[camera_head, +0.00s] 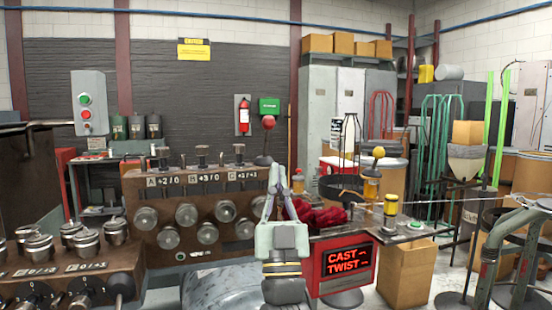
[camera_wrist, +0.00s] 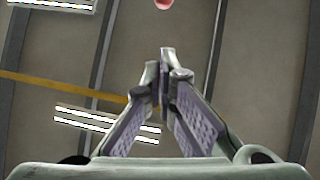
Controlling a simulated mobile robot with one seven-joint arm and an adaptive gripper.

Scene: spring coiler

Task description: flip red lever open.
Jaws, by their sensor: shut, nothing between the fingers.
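The red lever is a round red knob (camera_head: 268,122) on a dark stem, standing upright behind the right part of the coiler's control panel. In the wrist view a small rounded red piece (camera_wrist: 163,4), which looks like this knob, is cut off by the top edge. My gripper (camera_head: 277,172) points upward in front of the panel, its tips below the knob in the picture. In the wrist view my gripper (camera_wrist: 162,62) is shut and empty, with the tips together and apart from the red piece. The lever's base is partly hidden.
The coiler panel (camera_head: 195,235) carries several round metal knobs and upright stems close to the left of my gripper. A red bundle (camera_head: 322,217) and a red "CAST TWIST" display (camera_head: 347,262) are at the right.

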